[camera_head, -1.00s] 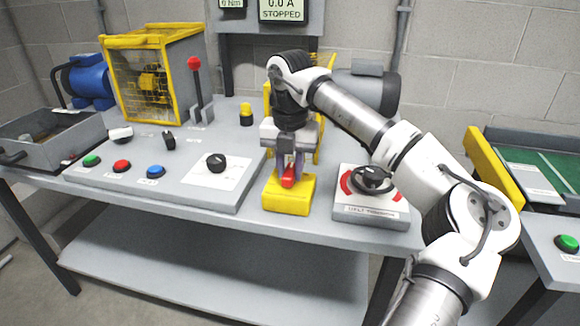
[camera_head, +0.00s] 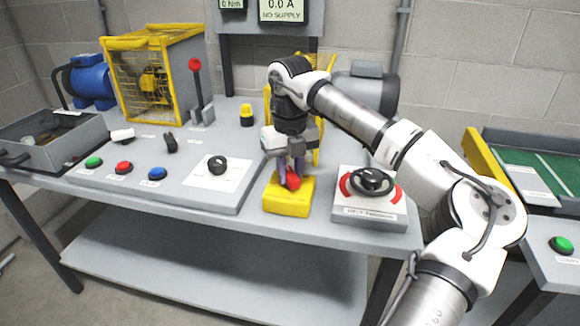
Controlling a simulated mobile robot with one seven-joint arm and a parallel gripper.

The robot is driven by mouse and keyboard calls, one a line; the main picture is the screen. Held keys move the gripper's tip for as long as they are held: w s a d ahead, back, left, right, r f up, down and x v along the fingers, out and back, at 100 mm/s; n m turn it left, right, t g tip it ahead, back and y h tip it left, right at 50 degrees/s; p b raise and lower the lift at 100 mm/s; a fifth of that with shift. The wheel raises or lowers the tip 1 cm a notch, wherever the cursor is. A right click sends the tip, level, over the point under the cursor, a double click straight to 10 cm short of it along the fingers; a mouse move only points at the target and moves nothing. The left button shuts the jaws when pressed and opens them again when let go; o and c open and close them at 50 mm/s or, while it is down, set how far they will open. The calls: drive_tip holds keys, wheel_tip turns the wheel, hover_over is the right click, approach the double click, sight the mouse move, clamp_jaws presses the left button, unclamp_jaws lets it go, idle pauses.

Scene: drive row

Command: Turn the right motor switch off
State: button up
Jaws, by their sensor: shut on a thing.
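A yellow switch box (camera_head: 288,203) with a red handle (camera_head: 293,180) stands near the front edge of the grey bench. My gripper (camera_head: 290,172) points down over it and is shut on the red handle, which now sits at an angle. The jaws partly hide the handle. The display (camera_head: 281,12) at the top reads 0.0 A and NO SUPPLY.
A grey box with a black rotary knob (camera_head: 372,181) on red markings stands close on the right. A control panel with green, red and blue buttons (camera_head: 157,173) and a black knob (camera_head: 217,165) lies left. A red-knobbed lever (camera_head: 195,66) stands behind it.

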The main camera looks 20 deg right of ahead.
sight(289, 172)
drive_tip(key=n+p, duration=0.1)
drive_tip(key=n, duration=0.4)
drive_tip(key=shift+r+n, duration=0.1)
drive_tip(key=shift+n, duration=0.2)
drive_tip(key=n+p, duration=0.1)
drive_tip(key=n, duration=0.4)
drive_tip(key=shift+n, duration=0.3)
drive_tip(key=o, duration=1)
wheel_tip(289, 172, up, 14)
drive_tip(key=shift+f, duration=0.15)
drive_tip(key=shift+a, duration=0.1)
